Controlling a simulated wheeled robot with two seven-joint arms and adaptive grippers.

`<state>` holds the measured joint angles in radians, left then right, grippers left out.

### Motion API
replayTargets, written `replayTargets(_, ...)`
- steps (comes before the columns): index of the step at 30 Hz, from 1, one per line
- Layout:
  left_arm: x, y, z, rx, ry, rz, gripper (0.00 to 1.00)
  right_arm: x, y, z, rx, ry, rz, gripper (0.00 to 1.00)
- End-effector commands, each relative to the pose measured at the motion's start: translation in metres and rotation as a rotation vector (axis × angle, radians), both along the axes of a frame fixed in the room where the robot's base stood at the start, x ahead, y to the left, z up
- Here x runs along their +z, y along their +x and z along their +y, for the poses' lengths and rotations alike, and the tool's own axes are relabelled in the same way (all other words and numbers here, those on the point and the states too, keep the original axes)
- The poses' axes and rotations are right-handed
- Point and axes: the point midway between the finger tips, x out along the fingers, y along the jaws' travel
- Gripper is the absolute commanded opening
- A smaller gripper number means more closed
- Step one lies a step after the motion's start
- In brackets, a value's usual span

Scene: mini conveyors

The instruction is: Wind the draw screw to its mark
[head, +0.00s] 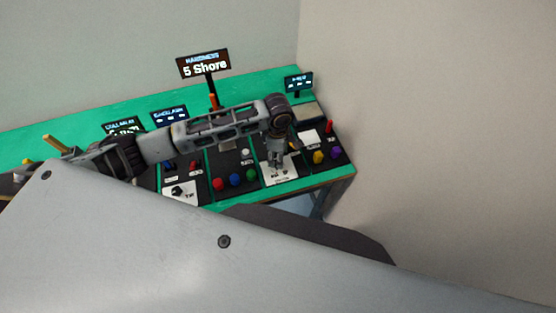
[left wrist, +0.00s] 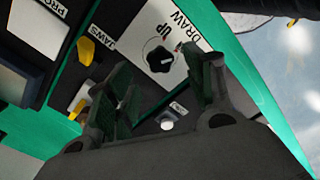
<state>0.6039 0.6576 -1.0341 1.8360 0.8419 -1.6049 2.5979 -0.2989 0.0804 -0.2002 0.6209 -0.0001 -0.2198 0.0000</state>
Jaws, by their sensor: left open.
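The draw screw shows in the left wrist view as a black knob (left wrist: 159,59) on a white plate (left wrist: 184,29) lettered "DRAW" and "UP". A ring and a small mark by the plate's lettering surround it. My left gripper (left wrist: 167,68) is open, its two fingers spread to either side of the knob, with no visible contact. In the head view my left gripper (head: 276,163) points down over the white plate (head: 288,176) and hides most of the knob. My right gripper is in neither view.
The green bench (head: 318,183) carries several panels. A sign (head: 204,65) reads "HARDNESS 5 Shore". In the left wrist view, a white button (left wrist: 167,124) is near the fingers.

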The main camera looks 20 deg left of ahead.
Motion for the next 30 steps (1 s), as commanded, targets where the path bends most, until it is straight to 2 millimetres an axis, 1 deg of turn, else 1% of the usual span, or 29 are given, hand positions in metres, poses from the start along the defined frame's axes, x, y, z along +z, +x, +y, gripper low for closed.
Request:
replayTargets(3,-0.015,-0.001,0.0,0.0,0.001,0.002,0.53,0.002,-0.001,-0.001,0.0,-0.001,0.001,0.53)
replayTargets(9,-0.035,0.0,0.0,0.001,0.0,0.0,0.53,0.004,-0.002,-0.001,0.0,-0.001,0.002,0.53)
replayTargets(15,-0.043,0.0,0.0,0.0,0.0,-0.001,0.53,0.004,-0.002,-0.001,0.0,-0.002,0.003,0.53)
replayTargets(23,-0.044,0.0,0.0,0.0,0.0,-0.001,0.53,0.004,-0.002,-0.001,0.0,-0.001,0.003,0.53)
replayTargets(26,-0.044,0.0,0.0,0.0,0.0,-0.001,0.43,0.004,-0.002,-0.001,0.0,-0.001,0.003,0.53)
replayTargets(30,-0.044,0.0,0.0,0.0,0.0,-0.001,0.25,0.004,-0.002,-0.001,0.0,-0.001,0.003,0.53)
